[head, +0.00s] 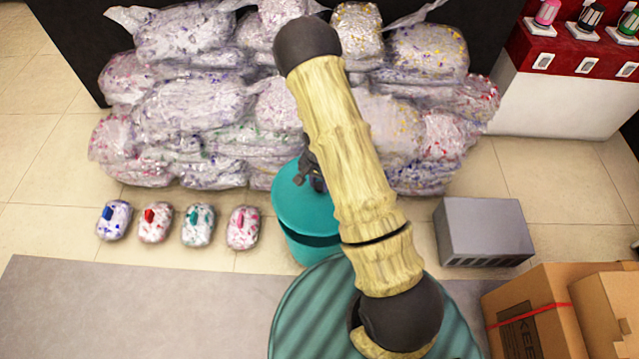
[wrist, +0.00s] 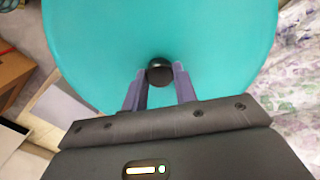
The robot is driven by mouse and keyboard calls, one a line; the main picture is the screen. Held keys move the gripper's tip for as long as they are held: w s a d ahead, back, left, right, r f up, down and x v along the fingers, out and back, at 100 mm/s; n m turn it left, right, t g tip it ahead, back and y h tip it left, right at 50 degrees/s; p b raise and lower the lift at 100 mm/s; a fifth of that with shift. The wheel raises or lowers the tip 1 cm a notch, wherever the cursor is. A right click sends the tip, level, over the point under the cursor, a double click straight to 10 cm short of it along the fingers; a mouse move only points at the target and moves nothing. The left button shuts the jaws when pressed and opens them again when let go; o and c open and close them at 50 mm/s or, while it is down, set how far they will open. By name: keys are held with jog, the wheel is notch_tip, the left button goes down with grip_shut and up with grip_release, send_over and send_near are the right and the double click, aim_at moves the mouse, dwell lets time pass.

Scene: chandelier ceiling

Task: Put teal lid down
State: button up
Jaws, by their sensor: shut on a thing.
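The teal lid (head: 299,208) is round, with a dark knob (wrist: 160,71) at its middle in the wrist view. My gripper (wrist: 160,82) is shut on the knob, with one finger on each side of it. In the head view my gripper (head: 312,172) is partly hidden behind my arm. The lid is over a teal bin (head: 309,249). It looks tilted, with a dark gap showing between its near edge and the bin. I cannot tell whether its far edge touches the bin.
Stacked clear bags (head: 190,110) of coloured bits stand behind the bin. Several small bags with coloured tops (head: 198,226) lie to the left. A grey box (head: 483,232) and cardboard boxes (head: 545,312) stand to the right. Tile floor (head: 60,225) is clear at far left.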

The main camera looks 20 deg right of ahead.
dwell(0.4)
notch_tip(320, 180, up, 10)
jog(key=w+n, duration=0.2)
jog(key=n, duration=0.6)
jog(key=shift+w+r, duration=0.2)
jog(key=shift+r, duration=0.05)
jog(key=shift+a, duration=0.1)
